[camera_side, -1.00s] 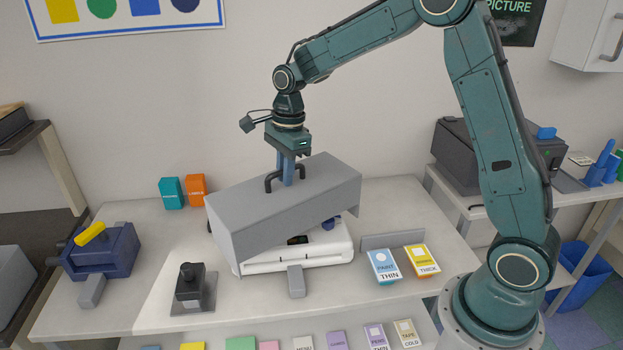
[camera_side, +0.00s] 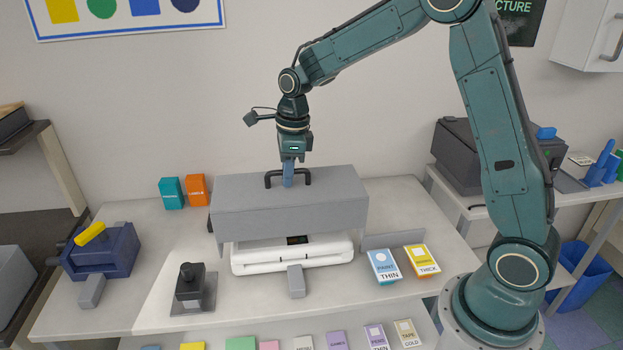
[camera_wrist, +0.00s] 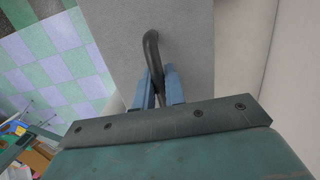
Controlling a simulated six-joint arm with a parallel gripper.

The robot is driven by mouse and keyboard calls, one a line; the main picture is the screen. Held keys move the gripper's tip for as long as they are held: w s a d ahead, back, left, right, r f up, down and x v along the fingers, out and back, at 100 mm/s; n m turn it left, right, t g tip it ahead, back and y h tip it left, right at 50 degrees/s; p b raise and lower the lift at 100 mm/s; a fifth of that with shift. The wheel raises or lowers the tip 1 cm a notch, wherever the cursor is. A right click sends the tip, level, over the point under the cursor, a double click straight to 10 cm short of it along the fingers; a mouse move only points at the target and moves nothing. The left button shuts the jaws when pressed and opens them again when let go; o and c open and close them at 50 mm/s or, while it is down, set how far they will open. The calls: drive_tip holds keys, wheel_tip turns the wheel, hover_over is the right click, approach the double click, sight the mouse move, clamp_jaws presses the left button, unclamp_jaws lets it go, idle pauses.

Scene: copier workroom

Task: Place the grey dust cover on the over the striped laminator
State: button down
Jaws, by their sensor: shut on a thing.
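The grey dust cover (camera_side: 290,208) is a long box shape with a dark handle on top. My gripper (camera_side: 288,183) is shut on that handle; in the wrist view my gripper (camera_wrist: 158,88) has its blue fingers on either side of the dark handle (camera_wrist: 151,48), above the grey cover top (camera_wrist: 190,45). The cover is roughly level, over the back and upper part of the white laminator (camera_side: 292,256). The laminator's front and a small dark panel (camera_side: 297,240) show below the cover's edge. The cover hides the rest, and I see no stripes.
A grey tab (camera_side: 296,281) sticks out at the laminator's front. A black stamp-like device (camera_side: 190,286) stands front left, and a blue machine (camera_side: 103,252) farther left. Teal and orange boxes (camera_side: 196,189) stand behind.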

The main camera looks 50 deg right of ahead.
drive_tip(key=shift+f, duration=4.3)
drive_tip(key=c, duration=1.1)
unclamp_jaws()
drive_tip(key=shift+o, duration=0.2)
drive_tip(key=r, duration=0.9)
drive_tip(key=s+d+r, duration=0.1)
drive_tip(key=r, duration=0.3)
drive_tip(key=shift+d+r, duration=0.1)
drive_tip(key=shift+r, duration=0.05)
drive_tip(key=shift+s+r, duration=0.1)
drive_tip(key=shift+r, duration=0.1)
